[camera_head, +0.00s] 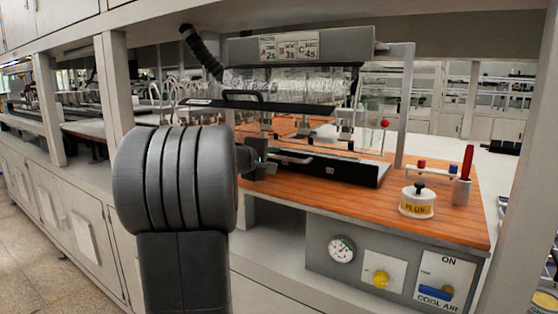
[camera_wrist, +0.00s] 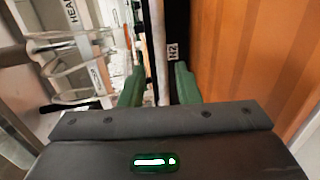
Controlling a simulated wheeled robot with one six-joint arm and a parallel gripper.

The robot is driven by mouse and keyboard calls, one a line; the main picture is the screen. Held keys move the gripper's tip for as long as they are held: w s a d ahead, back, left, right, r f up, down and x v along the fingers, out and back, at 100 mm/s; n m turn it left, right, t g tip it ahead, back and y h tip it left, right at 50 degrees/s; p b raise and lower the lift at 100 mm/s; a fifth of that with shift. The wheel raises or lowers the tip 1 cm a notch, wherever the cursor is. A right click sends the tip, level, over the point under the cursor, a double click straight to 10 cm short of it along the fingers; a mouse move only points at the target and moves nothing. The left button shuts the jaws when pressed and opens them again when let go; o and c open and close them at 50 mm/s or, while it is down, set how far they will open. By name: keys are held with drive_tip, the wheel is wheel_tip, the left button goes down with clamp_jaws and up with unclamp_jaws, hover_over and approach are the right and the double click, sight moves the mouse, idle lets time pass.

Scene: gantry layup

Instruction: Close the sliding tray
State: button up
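The sliding tray looks to be the low black tray (camera_head: 345,168) on the orange wooden bench top, under the grey machine head. My gripper (camera_head: 264,163) is at the tray's left end in the head view, partly hidden behind my arm. In the wrist view, my gripper's green fingers (camera_wrist: 158,84) are apart, on either side of a pale strip and a black edge (camera_wrist: 177,20) with an "N2" label. The black edge seems to be part of the tray. I cannot tell whether the fingers touch it.
A black panel with a handle (camera_head: 258,104) hangs tilted above the tray. A flux pot (camera_head: 417,202) and a cup with a red-handled tool (camera_head: 464,180) stand at the right of the bench top (camera_head: 395,213). Grey posts frame the bench.

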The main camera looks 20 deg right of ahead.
sight(279, 156)
drive_tip(key=v, duration=0.9)
drive_tip(key=shift+b, duration=0.35)
drive_tip(key=shift+f, duration=0.1)
drive_tip(key=p+x, duration=0.1)
drive_tip(key=x, duration=1.3)
drive_tip(key=shift+p, duration=0.4)
drive_tip(key=shift+s+a, duration=0.1)
drive_tip(key=shift+s, duration=0.05)
drive_tip(key=shift+a, duration=0.15)
drive_tip(key=b+v, duration=0.2)
drive_tip(key=v, duration=1.1)
drive_tip(key=x, duration=0.4)
drive_tip(key=p+x, duration=0.1)
drive_tip(key=x, duration=0.3)
drive_tip(key=p+x, duration=0.1)
drive_tip(key=x, duration=0.4)
drive_tip(key=shift+r, duration=0.25)
drive_tip(key=f+p+v, duration=0.1)
drive_tip(key=p+v, duration=0.1)
drive_tip(key=v, duration=1.2)
drive_tip(key=f+p+v, duration=0.2)
drive_tip(key=p+v, duration=0.1)
drive_tip(key=v, duration=1.1)
drive_tip(key=shift+s+a+f+p, duration=0.25)
drive_tip(key=shift+s+a+p, duration=0.15)
drive_tip(key=shift+a, duration=0.1)
